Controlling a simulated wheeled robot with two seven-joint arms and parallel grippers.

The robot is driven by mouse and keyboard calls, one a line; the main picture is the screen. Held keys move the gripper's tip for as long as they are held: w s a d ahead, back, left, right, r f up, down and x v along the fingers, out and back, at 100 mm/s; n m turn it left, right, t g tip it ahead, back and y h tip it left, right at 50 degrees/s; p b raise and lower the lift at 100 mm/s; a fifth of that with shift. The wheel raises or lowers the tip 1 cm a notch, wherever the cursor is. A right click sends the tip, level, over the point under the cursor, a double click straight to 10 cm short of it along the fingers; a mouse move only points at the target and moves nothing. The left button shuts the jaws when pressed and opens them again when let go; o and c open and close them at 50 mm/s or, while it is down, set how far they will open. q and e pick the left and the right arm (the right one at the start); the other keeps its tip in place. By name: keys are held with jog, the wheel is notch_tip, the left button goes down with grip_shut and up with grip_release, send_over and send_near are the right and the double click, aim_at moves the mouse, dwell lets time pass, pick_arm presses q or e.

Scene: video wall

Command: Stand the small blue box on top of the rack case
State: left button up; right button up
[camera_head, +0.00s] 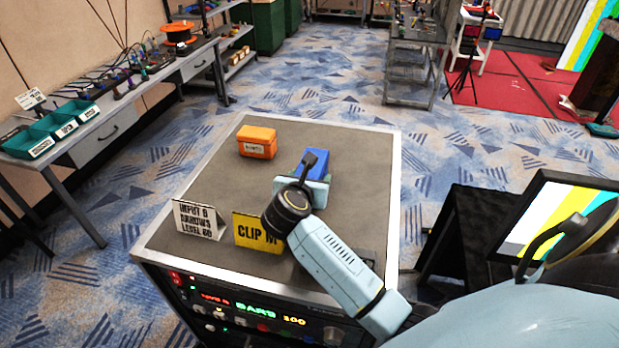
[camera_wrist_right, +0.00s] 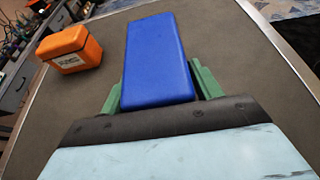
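The small blue box (camera_head: 316,156) is over the grey top of the rack case (camera_head: 215,170), towards its far right part. In the right wrist view the blue box (camera_wrist_right: 157,55) shows its long broad face, with the green fingers of my right gripper (camera_wrist_right: 160,92) close against both sides of its near end. In the head view my right gripper (camera_head: 314,174) is partly hidden behind its wrist, and it looks shut on the box. I cannot tell whether the box touches the case top. My left gripper is not in view.
An orange box (camera_head: 257,141) stands on the case, left of the blue box. A white sign (camera_head: 199,219) and a yellow sign (camera_head: 257,231) stand near the front edge. A monitor (camera_head: 560,215) is at the right.

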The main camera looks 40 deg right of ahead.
jog(key=shift+o, duration=1.1)
jog(key=shift+r, duration=0.2)
jog(key=shift+s+a+r, duration=0.1)
jog(key=shift+s+a, duration=0.05)
jog(key=shift+a, duration=0.1)
jog(key=b+v, duration=0.1)
jog(key=v, duration=1)
jog(key=shift+s, duration=0.25)
jog(key=shift+a, duration=0.1)
